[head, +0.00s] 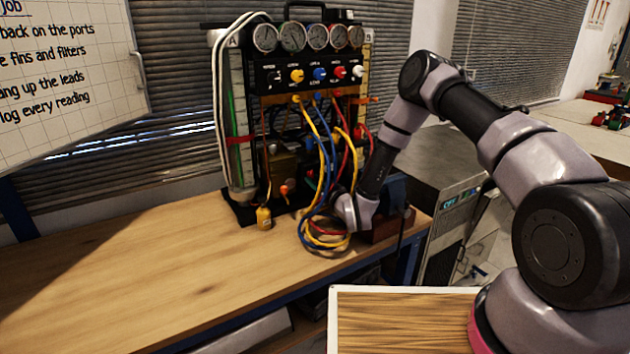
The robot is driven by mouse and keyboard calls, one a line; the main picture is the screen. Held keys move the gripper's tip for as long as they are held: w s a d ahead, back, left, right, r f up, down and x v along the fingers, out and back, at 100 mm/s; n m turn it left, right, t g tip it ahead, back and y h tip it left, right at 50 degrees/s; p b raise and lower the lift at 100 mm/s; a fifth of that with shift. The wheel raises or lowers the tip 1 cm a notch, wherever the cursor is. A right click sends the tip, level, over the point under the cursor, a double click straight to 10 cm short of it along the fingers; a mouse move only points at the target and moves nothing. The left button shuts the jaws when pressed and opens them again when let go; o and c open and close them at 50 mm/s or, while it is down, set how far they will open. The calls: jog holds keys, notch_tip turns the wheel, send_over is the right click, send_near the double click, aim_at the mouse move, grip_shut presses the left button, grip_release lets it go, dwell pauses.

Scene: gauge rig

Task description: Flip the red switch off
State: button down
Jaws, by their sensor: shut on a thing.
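The gauge rig (300,95) stands upright on the wooden bench. No switch can be clearly told as the red switch. A red knob (340,72) sits on the black valve panel, and a small orange-red knob (284,190) shows low on the rig. My gripper (345,212) is low at the rig's right side, beside the looped hoses (322,238). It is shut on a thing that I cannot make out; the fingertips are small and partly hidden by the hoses.
The wooden bench (130,270) is clear to the left. A yellow tag or bottle (264,218) is at the rig's front foot. A grey cabinet (440,165) stands at the right. A whiteboard (70,75) hangs at the upper left.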

dwell(0.3)
jog(key=c, duration=0.7)
grip_release()
jog(key=shift+s+f, duration=0.1)
jog(key=v, duration=1)
jog(key=shift+s+d+f, duration=0.15)
jog(key=shift+s+d, duration=0.05)
jog(key=shift+s, duration=0.05)
